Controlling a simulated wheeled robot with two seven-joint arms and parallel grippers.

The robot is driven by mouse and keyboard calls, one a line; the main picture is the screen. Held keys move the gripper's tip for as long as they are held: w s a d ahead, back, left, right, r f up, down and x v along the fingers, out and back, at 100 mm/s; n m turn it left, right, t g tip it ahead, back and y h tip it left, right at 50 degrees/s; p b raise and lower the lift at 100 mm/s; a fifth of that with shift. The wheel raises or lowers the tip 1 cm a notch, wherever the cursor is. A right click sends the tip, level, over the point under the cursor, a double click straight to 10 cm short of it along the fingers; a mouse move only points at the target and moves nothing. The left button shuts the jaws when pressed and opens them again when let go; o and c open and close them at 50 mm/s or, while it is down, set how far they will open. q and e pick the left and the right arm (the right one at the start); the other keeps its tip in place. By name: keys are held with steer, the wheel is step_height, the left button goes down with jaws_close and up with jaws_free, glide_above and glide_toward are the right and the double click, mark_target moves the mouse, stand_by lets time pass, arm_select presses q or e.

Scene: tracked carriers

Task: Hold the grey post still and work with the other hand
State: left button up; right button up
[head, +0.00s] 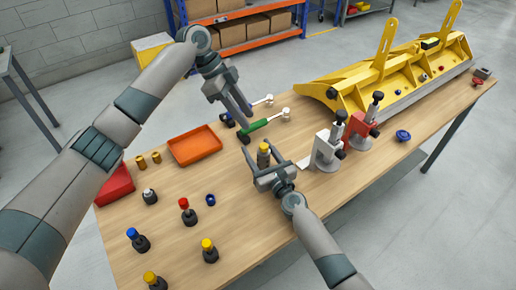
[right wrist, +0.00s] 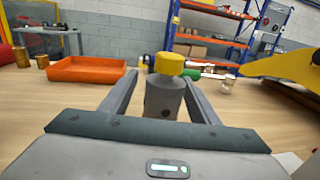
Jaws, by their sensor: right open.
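The grey post (head: 263,158) with a yellow cap stands upright on the wooden table, and it also shows in the right wrist view (right wrist: 166,97). My right gripper (head: 262,166) is open, with one finger on each side of the post. In the right wrist view a gap shows at the left finger; the right finger is close to the post, and contact is unclear. My left gripper (head: 240,107) points down above the table, beyond the post, near a green-handled hammer (head: 262,125). Whether its fingers are apart is not clear.
An orange tray (head: 195,146) lies to the left. Several dark posts with coloured caps, such as a red-capped one (head: 187,210), stand front left.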

steer(key=shift+w+f, duration=0.15)
steer(key=shift+w, duration=0.25)
steer(key=shift+w, duration=0.1)
jaws_close()
arm_select(q)
steer(key=shift+o, duration=1)
steer(key=d+n+y, duration=0.2)
steer(key=n, duration=0.1)
steer(key=d+n+y, duration=0.2)
steer(key=n, duration=0.1)
steer(key=s+d+n+t+y, duration=0.1)
steer(key=d+n, duration=0.1)
steer(key=n, duration=0.1)
steer(key=shift+y, duration=0.4)
